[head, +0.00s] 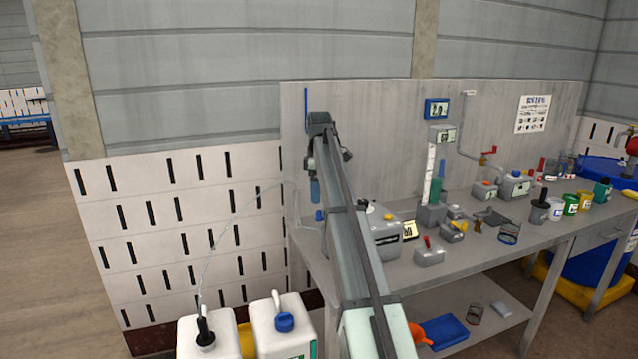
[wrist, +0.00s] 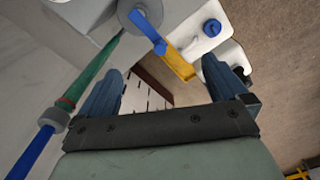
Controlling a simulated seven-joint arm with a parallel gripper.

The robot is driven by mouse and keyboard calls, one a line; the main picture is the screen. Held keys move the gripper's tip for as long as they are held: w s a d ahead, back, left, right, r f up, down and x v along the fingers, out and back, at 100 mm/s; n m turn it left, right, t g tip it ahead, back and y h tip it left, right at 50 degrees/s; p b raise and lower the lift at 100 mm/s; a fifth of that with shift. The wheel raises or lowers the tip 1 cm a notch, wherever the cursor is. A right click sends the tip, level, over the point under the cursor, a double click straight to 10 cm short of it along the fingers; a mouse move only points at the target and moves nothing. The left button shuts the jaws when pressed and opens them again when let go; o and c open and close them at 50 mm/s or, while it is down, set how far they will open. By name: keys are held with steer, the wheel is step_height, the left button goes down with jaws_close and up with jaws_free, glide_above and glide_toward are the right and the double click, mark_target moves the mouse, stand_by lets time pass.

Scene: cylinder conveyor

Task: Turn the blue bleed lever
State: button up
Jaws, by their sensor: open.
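A short blue lever (wrist: 147,32), which looks like the bleed lever, sticks out from a round grey fitting (wrist: 128,12) at the top of the wrist view. A small blue piece (head: 319,215), likely the same lever, shows at the left end of the bench in the head view. My gripper (wrist: 162,68) is open, with nothing between its blue fingers. The lever lies beyond the fingertips, apart from them. In the head view my gripper (head: 314,190) hangs just above the blue piece, and my arm hides much of the bench behind it.
A green tube (wrist: 90,75) with a blue rod (wrist: 32,152) runs close to the left finger. White jugs (head: 284,330) stand below, left of the bench (head: 470,255). A grey box (head: 388,238) and several small fittings occupy the bench right of my arm.

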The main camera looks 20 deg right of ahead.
mark_target(319, 212)
steer(key=shift+f, duration=4.2)
steer(key=shift+c, duration=0.5)
steer(key=c, duration=1.6)
